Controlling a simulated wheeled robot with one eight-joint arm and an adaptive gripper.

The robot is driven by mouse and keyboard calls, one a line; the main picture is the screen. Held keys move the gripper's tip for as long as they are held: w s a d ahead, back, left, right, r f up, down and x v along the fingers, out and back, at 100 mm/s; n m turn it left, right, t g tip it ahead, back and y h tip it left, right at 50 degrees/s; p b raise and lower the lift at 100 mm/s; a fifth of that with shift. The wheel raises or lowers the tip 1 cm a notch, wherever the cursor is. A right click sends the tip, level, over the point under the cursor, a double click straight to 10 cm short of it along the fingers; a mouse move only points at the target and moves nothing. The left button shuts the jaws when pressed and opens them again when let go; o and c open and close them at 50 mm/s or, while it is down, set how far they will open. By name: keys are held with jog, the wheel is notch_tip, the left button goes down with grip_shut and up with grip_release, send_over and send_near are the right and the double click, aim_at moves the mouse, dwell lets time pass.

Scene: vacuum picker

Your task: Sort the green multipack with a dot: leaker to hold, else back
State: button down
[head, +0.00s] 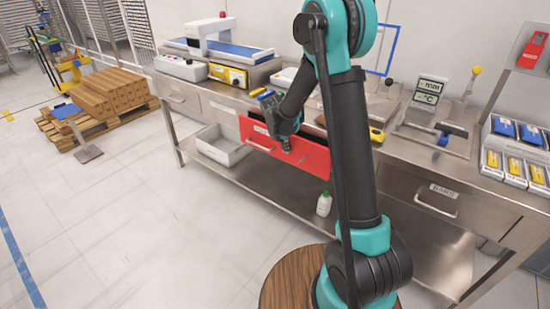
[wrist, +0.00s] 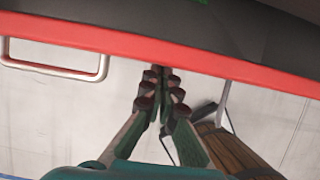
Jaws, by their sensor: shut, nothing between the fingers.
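My gripper (head: 286,149) is shut and empty, pointing down close to the front of an open red drawer (head: 315,161). In the wrist view its fingertips (wrist: 160,72) meet just by the red drawer edge (wrist: 230,66); I cannot tell if they touch it. The drawer's bar handle (wrist: 60,73) is to the left there. A small green sliver (wrist: 201,1) shows at the top edge of the wrist view, over the dark drawer interior; I cannot tell what it is. No multipack or dot can be made out. My arm hides part of the drawer.
A steel bench carries a blue-belted machine (head: 235,50), a yellow box (head: 228,75), a display stand (head: 428,92) and trays of blue and yellow packs (head: 517,132). Below are a grey bin (head: 222,146) and a white bottle (head: 323,204).

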jog(key=w+d, duration=0.2)
jog(key=w, duration=0.1)
jog(key=w+d, duration=0.2)
jog(key=w, duration=0.1)
jog(key=shift+d, duration=0.35)
jog(key=shift+r, duration=0.1)
